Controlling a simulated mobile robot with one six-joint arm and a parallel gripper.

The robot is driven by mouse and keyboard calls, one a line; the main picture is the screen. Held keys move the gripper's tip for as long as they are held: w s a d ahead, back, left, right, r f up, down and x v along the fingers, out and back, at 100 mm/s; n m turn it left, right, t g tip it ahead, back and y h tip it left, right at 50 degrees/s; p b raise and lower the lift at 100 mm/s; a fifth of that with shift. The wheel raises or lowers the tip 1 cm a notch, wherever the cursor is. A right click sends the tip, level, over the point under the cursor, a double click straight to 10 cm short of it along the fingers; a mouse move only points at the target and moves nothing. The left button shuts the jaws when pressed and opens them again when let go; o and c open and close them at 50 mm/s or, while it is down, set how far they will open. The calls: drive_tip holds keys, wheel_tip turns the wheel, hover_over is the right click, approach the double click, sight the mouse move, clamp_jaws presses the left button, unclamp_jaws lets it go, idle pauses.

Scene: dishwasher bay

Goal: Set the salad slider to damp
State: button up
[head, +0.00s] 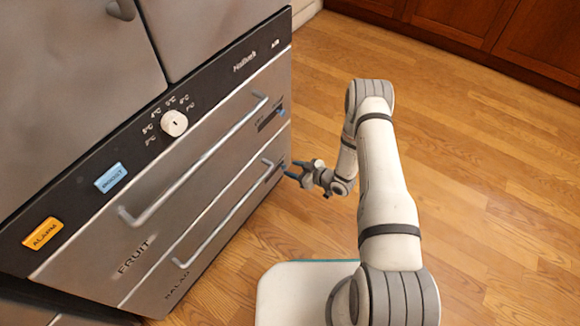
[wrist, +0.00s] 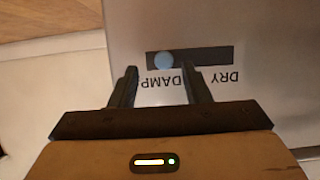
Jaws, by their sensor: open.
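The salad slider's dark slot (wrist: 210,56) is on the drawer front in the wrist view. Its round light-blue knob (wrist: 163,60) sits near the slot's left end, on the side of the upside-down DAMP label (wrist: 168,82). The DRY label (wrist: 221,77) is by the right end. My gripper (wrist: 160,82) is open, with its two fingers apart on either side of the DAMP label. The knob lies between and just beyond the fingertips in the picture; contact cannot be told. In the head view my gripper (head: 294,170) is at the right end of the salad drawer (head: 225,208).
The fruit drawer (head: 185,155) is above, with its own slider knob (head: 281,112). Both drawers have long bar handles, the salad handle (head: 225,218) close to my gripper. A white dial (head: 174,123), BOOST button (head: 111,177) and ALARM button (head: 42,233) are higher up. Open wooden floor (head: 480,190) lies right.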

drive_tip(key=p+v, duration=0.1)
drive_tip(key=v, duration=0.4)
drive_tip(key=shift+s+d+r, duration=0.1)
drive_tip(key=shift+d, duration=0.05)
